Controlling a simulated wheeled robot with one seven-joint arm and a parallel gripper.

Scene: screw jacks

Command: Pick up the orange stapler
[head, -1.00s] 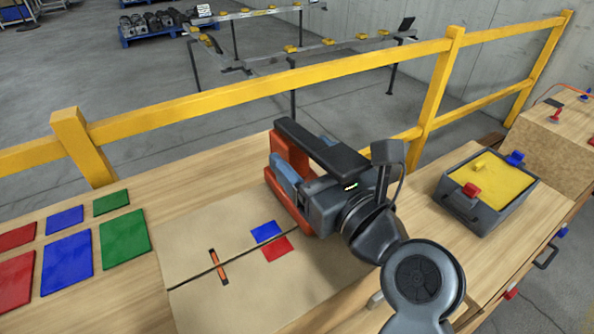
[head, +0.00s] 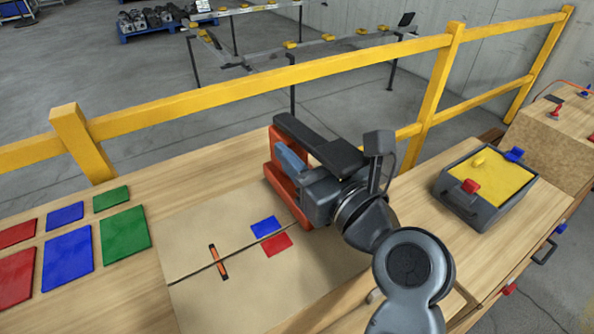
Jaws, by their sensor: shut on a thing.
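The orange stapler (head: 280,182), a red-orange body, stands at the far right of a cardboard surface on the wooden bench. My gripper (head: 303,154) is at its upper right side, reaching in from the lower right. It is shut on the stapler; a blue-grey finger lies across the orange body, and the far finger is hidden. My gripper and wrist cover the stapler's right side. I cannot tell whether its base touches the surface.
The cardboard surface (head: 215,305) has a seam, a black-and-orange strip (head: 219,262), and blue and red squares. Coloured plates (head: 67,258) lie left. A grey box with a yellow top (head: 497,178) stands right. A yellow railing (head: 270,84) runs behind the bench.

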